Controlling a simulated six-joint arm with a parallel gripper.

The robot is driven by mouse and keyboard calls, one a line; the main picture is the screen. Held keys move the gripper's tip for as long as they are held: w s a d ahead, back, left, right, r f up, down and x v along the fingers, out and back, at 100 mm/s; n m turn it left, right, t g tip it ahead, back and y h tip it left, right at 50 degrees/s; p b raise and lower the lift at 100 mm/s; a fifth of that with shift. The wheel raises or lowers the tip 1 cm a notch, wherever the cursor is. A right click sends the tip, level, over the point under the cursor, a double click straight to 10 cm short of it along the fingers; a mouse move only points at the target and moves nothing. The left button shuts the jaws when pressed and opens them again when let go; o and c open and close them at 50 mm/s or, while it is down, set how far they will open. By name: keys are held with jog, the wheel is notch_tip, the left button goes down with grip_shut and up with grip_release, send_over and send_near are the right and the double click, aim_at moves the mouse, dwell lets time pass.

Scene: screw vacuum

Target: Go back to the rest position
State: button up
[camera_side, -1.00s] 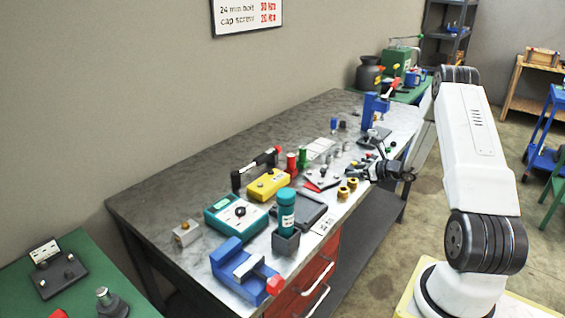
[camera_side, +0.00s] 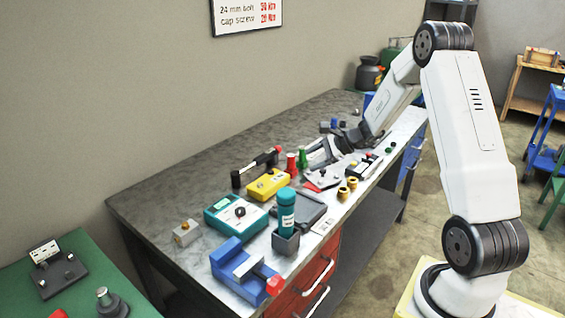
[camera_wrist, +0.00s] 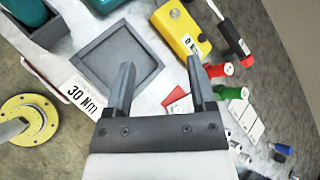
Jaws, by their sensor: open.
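My gripper (camera_side: 318,154) hangs over the middle of the bench in the side view, near the red and green cylinders, and is partly hard to make out there. In the wrist view my gripper (camera_wrist: 161,66) has its two fingers apart with nothing between them. Beyond the fingers lies a dark square tray (camera_wrist: 118,58) with a "30 Nm" label (camera_wrist: 82,95) beside it. A red piece (camera_wrist: 175,95) shows between the fingers, partly hidden.
A yellow box (camera_side: 268,184), a red cylinder (camera_side: 291,162) and a green cylinder (camera_side: 302,158) stand near the gripper. A teal bottle (camera_side: 286,208), a teal box (camera_side: 236,213) and a blue vise (camera_side: 238,266) are at the near end. The bench's back left is bare.

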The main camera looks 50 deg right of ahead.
jog(key=a+r+n+g, duration=0.35)
jog(key=a+n, duration=0.35)
jog(key=a, duration=0.3)
jog(key=s+a+f+n+g+h, duration=0.1)
jog(key=s+a+f+n+h, duration=0.1)
jog(key=s+a+n, duration=0.5)
jog(key=s+a+f+n+g+h, duration=0.1)
jog(key=s+a+n+g+h, duration=0.1)
jog(key=s+a+n, duration=0.5)
jog(key=shift+s+f+n+h, duration=0.35)
jog(key=shift+s+n+h, duration=0.45)
jog(key=shift+n, duration=0.4)
jog(key=shift+g, duration=0.25)
